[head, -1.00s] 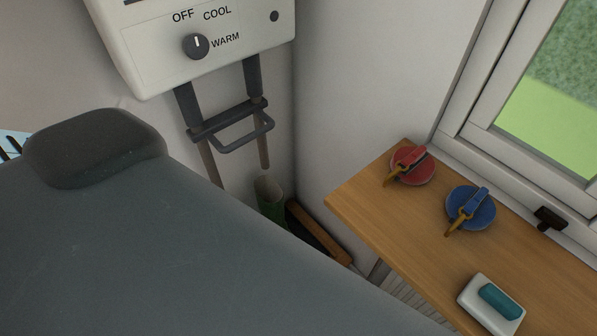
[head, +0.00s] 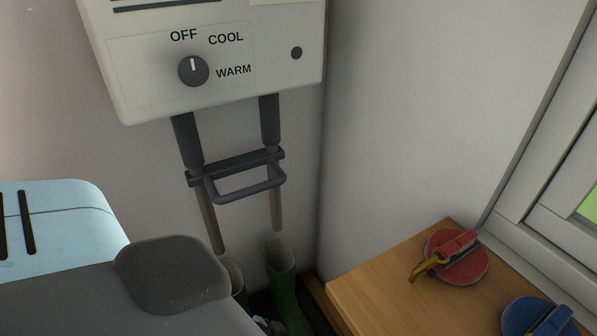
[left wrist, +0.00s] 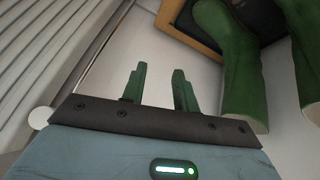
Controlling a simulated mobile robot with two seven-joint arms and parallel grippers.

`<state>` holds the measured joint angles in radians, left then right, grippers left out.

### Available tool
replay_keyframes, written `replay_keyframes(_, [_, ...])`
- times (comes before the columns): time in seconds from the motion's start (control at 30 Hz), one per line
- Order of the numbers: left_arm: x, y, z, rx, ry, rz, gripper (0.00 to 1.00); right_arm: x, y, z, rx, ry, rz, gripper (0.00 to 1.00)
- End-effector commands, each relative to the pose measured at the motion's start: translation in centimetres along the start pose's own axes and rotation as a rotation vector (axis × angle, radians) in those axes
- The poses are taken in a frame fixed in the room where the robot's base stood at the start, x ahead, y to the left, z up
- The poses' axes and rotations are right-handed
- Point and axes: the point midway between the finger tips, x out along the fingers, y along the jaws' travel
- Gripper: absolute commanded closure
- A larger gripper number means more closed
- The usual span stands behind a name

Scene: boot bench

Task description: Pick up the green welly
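In the left wrist view one welly (left wrist: 228,60) stands right of my left gripper (left wrist: 157,88), and part of the other (left wrist: 303,38) is at the right edge. My left gripper is open, its two fingers apart with only pale floor between them, and it is not touching a welly. My right gripper is not in view.
A wall dryer (head: 205,65) with a dial set at OFF has two hanging pipes and a bar (head: 240,175) above the wellies. A wooden shelf (head: 385,290) at the right holds a red disc (head: 462,262) and a blue one (head: 535,318).

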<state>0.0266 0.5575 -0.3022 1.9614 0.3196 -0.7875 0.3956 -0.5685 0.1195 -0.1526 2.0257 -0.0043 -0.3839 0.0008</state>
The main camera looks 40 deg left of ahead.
Motion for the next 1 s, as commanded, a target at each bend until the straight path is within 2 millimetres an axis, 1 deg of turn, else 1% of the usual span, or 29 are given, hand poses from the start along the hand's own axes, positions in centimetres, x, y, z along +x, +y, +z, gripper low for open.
replay_keyframes(0.03, [1.2,-1.4,-0.7,-0.002,-0.018,-0.014,0.7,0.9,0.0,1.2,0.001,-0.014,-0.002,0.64])
replay_keyframes(0.1, [2.0,-2.9,-2.2,-0.014,-0.037,-0.035,0.7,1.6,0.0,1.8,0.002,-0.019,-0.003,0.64])
replay_keyframes(0.27, [2.9,-6.7,-5.8,-0.053,-0.078,-0.102,0.7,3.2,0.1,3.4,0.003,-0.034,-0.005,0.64])
replay_keyframes(0.4, [2.7,-10.1,-9.2,-0.096,-0.1,-0.18,0.7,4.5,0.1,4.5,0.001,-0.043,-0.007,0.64])
replay_keyframes(0.5, [2.1,-12.3,-11.2,-0.132,-0.111,-0.236,0.7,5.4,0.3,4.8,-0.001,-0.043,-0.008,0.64])
replay_keyframes(0.6, [1.3,-14.1,-12.9,-0.167,-0.116,-0.286,0.7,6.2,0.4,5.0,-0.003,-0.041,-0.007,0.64])
replay_keyframes(0.7, [0.6,-15.3,-14.0,-0.194,-0.118,-0.32,0.7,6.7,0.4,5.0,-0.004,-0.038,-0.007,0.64])
replay_keyframes(0.8, [0.1,-16.0,-14.6,-0.21,-0.119,-0.341,0.7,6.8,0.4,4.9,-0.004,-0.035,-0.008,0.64])
replay_keyframes(1.0, [-0.2,-16.2,-14.9,-0.218,-0.119,-0.347,0.7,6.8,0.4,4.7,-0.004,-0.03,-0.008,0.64])
